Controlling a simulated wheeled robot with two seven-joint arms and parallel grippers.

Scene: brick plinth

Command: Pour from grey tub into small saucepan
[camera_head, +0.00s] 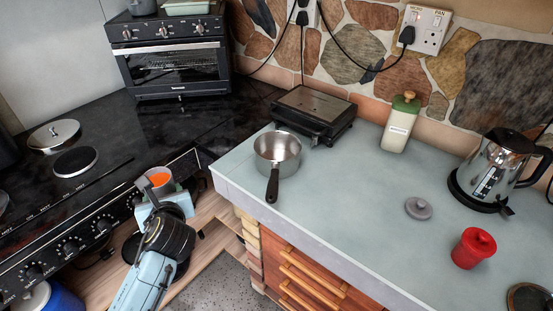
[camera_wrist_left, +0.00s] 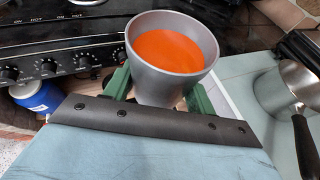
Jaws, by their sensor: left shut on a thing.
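The grey tub (camera_wrist_left: 166,84) is full of an orange liquid or filling and stands close to upright in the left wrist view. It also shows in the head view (camera_head: 158,186), in front of the stove. My left gripper (camera_head: 156,194) is shut on the tub, with its green fingers (camera_wrist_left: 160,92) on either side. The small saucepan (camera_head: 277,156) is silver with a dark handle and sits on the pale counter, right of the tub and apart from it. It shows partly at the right edge of the left wrist view (camera_wrist_left: 285,90). My right gripper is not in view.
A black appliance (camera_head: 314,112) stands behind the saucepan. The stove (camera_head: 110,150) is at left. The counter's front edge lies between tub and saucepan.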

